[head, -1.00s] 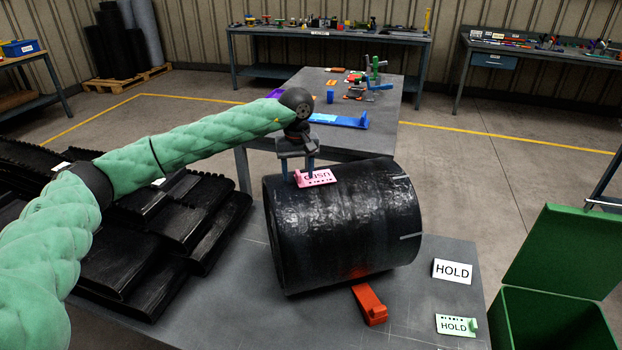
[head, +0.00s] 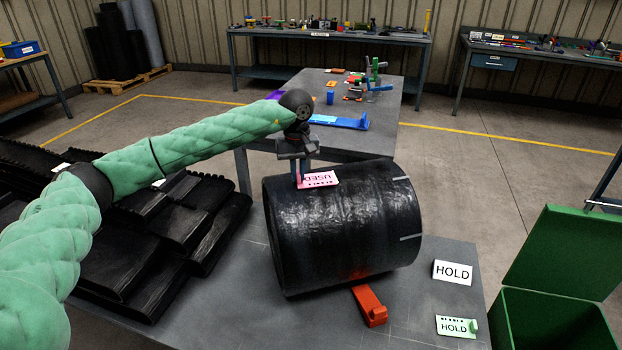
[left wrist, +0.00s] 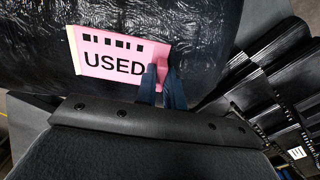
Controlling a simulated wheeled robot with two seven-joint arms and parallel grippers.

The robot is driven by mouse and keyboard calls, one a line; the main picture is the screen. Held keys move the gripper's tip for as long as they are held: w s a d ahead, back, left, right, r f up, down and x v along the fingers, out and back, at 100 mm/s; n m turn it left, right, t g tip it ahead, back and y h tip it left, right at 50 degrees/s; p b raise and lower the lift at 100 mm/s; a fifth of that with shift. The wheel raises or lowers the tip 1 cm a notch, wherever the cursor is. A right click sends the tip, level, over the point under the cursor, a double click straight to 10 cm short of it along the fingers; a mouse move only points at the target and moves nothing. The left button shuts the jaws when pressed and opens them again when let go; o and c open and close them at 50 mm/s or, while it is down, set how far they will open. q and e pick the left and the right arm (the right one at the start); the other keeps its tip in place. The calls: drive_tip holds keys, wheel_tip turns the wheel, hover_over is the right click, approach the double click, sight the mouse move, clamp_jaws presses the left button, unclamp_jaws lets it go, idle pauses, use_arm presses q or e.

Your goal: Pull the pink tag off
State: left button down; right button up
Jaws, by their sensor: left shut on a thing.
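The pink tag (head: 320,180) reads USED and lies against the upper left of a black wrapped roll (head: 345,230). It also shows in the left wrist view (left wrist: 110,58), flat along the roll's dark surface. My left gripper (head: 301,182) comes down from above at the tag's left end and is shut on it. In the left wrist view the two blue fingers (left wrist: 162,82) pinch the tag's raised end. I cannot tell whether the tag's other end is still stuck to the roll. My right gripper is not in view.
An orange wedge (head: 370,306) sits at the roll's front. A white HOLD sign (head: 453,272) and a green-edged HOLD tag (head: 455,326) are on the table's right. A green open bin (head: 550,315) stands at right. Black belts (head: 130,255) are stacked at left.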

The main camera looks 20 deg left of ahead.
use_arm(q)
drive_tip(key=shift+r, duration=0.1)
drive_tip(key=shift+r, duration=1.95)
